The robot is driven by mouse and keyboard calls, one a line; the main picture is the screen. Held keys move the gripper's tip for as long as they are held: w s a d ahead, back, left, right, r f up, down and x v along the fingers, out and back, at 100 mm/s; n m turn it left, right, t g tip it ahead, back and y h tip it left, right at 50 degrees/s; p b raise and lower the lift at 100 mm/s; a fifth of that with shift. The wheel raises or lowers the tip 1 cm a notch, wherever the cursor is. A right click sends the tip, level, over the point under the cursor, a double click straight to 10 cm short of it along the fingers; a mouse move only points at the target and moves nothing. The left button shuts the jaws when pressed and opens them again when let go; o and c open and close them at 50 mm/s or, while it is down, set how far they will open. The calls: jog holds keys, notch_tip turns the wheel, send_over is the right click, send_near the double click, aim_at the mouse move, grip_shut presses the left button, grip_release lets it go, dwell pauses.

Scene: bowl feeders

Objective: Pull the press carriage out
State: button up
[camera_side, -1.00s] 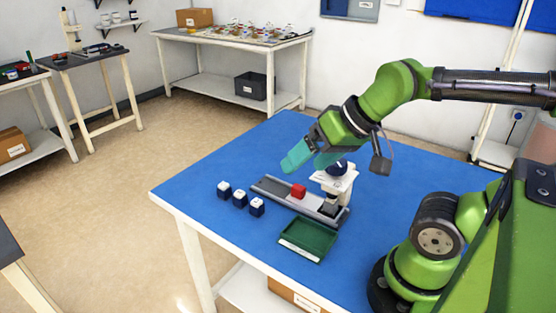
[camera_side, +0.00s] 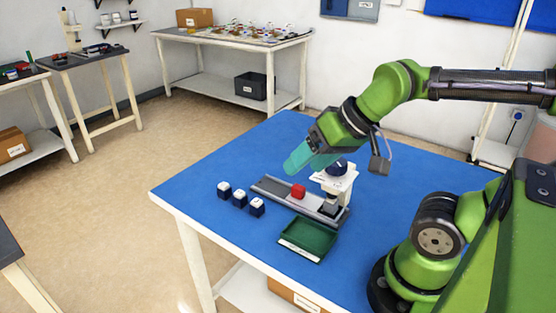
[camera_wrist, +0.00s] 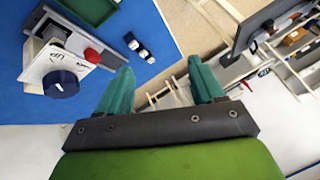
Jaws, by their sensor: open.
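The press (camera_side: 334,181) is a white stand with a dark blue knob, at the right end of a grey rail (camera_side: 271,187) on the blue table. A red block (camera_side: 298,191) sits on the rail, left of the press. The press (camera_wrist: 47,68), the red block (camera_wrist: 92,55) and part of the rail also show at the left of the wrist view. My gripper (camera_side: 305,163) is above the rail and press, apart from them. In the wrist view my gripper (camera_wrist: 160,68) has its two teal fingers spread with nothing between them.
Several dark blue blocks with white tops (camera_side: 240,199) stand in a row left of the rail. A green tray (camera_side: 307,243) lies in front of the rail, near the table's front edge. The blue table (camera_side: 272,142) is clear behind the rail.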

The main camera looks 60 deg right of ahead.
jog(key=w+d+f+m+g, duration=0.4)
jog(key=w+d+m, duration=0.1)
jog(key=w+d, duration=0.3)
jog(key=m+g+h, duration=0.2)
jog(key=m+g, duration=0.1)
jog(key=m, duration=0.6)
send_over(298, 186)
jog(key=f, duration=0.2)
notch_tip(298, 186, down, 16)
jog(key=shift+s+a+r, duration=0.1)
jog(key=shift+s+r, duration=0.05)
jog(key=shift+c, duration=0.2)
grip_shut()
